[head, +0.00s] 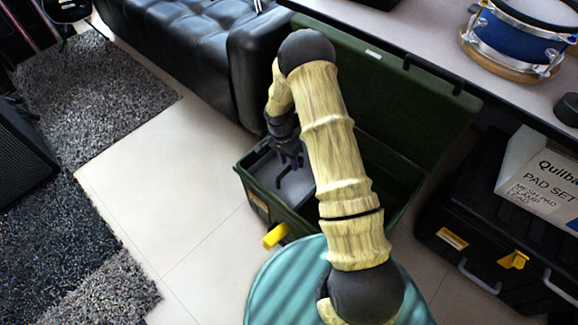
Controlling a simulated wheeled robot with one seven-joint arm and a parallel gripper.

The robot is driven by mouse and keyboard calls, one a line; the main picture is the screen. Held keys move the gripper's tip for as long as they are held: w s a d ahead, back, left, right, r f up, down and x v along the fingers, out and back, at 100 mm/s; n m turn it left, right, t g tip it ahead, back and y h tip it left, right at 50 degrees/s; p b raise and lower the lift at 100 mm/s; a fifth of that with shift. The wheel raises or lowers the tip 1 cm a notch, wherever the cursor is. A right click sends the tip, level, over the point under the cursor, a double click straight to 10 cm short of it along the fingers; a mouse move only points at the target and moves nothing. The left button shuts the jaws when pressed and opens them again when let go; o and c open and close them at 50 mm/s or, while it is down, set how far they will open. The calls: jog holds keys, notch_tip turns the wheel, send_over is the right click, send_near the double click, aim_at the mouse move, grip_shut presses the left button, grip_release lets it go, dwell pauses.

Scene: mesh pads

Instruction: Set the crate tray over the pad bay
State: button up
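The dark green crate (247,188) stands on the floor with its lid (415,105) raised behind it. A grey tray (297,188) shows in the left part of the crate, with a dark upright piece on it that looks like a handle. My gripper (289,163) points down over this tray, at the handle-like piece. The fingertips are small and dark against it, so I cannot tell whether they are shut on it. My arm hides the middle of the crate, and the pad bay cannot be made out.
A yellow latch (276,236) sticks out from the crate's front. A black case (470,240) carrying a pad set box (545,180) stands at the right. A table (425,35) with a blue drum (520,38) is behind the lid. A black sofa (180,40) stands behind left. Pale floor (150,185) is clear at left.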

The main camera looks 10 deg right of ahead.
jog(key=shift+s+f, duration=0.1)
jog(key=shift+f, duration=0.5)
grip_shut()
jog(key=shift+s+d, duration=0.1)
